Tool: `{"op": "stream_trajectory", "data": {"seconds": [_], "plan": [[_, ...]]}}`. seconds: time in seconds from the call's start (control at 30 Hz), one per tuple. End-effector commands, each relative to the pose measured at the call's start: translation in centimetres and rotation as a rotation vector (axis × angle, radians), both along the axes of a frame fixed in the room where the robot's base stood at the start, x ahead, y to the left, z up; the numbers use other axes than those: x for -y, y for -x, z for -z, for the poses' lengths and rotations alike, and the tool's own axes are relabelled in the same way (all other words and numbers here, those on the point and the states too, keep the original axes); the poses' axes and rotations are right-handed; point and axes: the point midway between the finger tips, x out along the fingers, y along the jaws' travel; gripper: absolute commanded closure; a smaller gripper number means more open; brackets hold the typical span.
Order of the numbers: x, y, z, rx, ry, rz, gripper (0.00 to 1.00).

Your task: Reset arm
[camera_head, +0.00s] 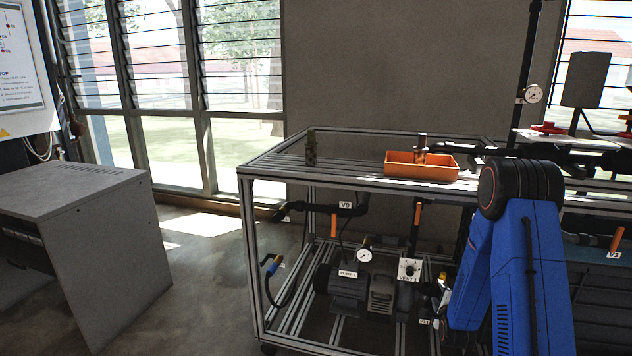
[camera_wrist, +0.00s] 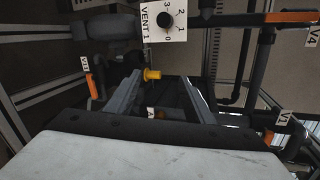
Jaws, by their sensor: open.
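My gripper (camera_wrist: 160,88) is open in the wrist view, its two grey fingers spread with nothing held between them. A yellow knob (camera_wrist: 152,74) shows beyond the gap between the fingertips; I cannot tell how far off it is. A black dial marked VENT 1 (camera_wrist: 165,20) is just above it. In the head view my blue arm is bent in front of the right part of the metal frame cart (camera_head: 245,215), reaching down toward its lower level. The gripper itself is hidden or too unclear there.
The cart carries an orange tray (camera_head: 400,171) on top, and a pump (camera_head: 349,284), a gauge (camera_head: 364,255) and pipes below. Orange valve handles (camera_wrist: 292,17) surround the gripper's view. A grey cabinet (camera_head: 110,240) stands left. Open floor (camera_head: 195,270) lies between cabinet and cart.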

Motion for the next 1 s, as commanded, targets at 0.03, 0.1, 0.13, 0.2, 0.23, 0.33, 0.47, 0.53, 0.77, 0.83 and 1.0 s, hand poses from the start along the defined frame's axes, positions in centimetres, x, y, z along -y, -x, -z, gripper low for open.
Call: {"op": "stream_trajectory", "data": {"seconds": [0.03,0.1,0.13,0.2,0.23,0.33,0.47,0.53,0.77,0.83,1.0], "plan": [[-0.4,0.0,-1.5,-0.018,0.031,-0.016,0.52],[-1.0,0.3,-2.9,-0.054,0.076,-0.039,0.52],[-1.3,0.4,-3.5,-0.069,0.096,-0.049,0.52],[-1.8,0.8,-4.9,-0.105,0.141,-0.074,0.52],[-2.0,1.0,-5.5,-0.119,0.159,-0.085,0.52],[-2.9,1.8,-7.5,-0.169,0.223,-0.123,0.52],[-4.0,3.1,-9.9,-0.232,0.305,-0.177,0.52],[-4.6,4.0,-11.3,-0.264,0.349,-0.207,0.52],[-6.6,7.5,-15.3,-0.368,0.490,-0.316,0.52],[-7.2,8.7,-16.4,-0.398,0.534,-0.352,0.52],[-8.6,12.1,-19.1,-0.467,0.636,-0.443,0.52]]}}
